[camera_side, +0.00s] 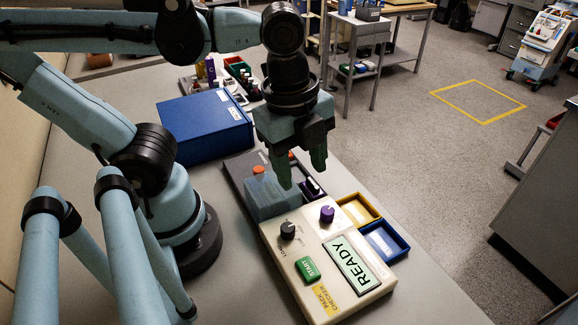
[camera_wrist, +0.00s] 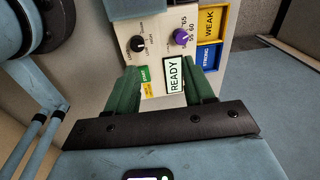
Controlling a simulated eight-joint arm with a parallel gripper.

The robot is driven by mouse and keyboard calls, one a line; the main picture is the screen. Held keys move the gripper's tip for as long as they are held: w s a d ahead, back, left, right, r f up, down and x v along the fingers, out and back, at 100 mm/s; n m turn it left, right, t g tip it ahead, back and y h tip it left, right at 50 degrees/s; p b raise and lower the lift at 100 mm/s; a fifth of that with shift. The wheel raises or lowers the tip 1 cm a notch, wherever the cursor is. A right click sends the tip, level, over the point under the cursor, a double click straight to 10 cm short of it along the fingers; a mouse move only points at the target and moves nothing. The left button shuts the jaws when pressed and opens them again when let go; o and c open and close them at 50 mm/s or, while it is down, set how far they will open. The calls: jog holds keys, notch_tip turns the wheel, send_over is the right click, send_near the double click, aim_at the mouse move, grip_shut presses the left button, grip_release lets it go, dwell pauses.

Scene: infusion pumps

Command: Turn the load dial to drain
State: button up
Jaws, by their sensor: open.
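The cream pack checker (camera_side: 300,262) stands on the bench with a black dial (camera_side: 288,230) and a purple dial (camera_side: 327,214) on its top. The black dial also shows in the wrist view (camera_wrist: 137,43), with small print around it that I cannot read clearly. The purple dial (camera_wrist: 181,37) has numbers beside it, such as 55, 60 and 65. My gripper (camera_side: 301,174) is open and empty, pointing down above the checker's far end, apart from both dials. In the wrist view its green fingers (camera_wrist: 166,78) are spread to either side.
The checker carries a green START button (camera_side: 308,270) and a READY display (camera_side: 352,264). A yellow WEAK tray (camera_side: 358,210) and a blue STRONG tray (camera_side: 385,242) lie to its right.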

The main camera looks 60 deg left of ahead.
aim_at(288, 227)
jog(key=shift+s+d+f+m+g+y, duration=0.15)
jog(key=shift+s+f+m, duration=0.45)
jog(key=shift+f, duration=1.2)
jog(key=shift+s+d+f+m+g+y, duration=0.1)
jog(key=shift+s+d+f+m+g, duration=0.15)
jog(key=shift+f+m, duration=1.15)
jog(key=shift+s+d+f+m+g+y, duration=0.1)
jog(key=shift+s+f+m+g, duration=0.3)
jog(key=shift+f, duration=1.85)
jog(key=shift+s, duration=0.1)
grip_shut()
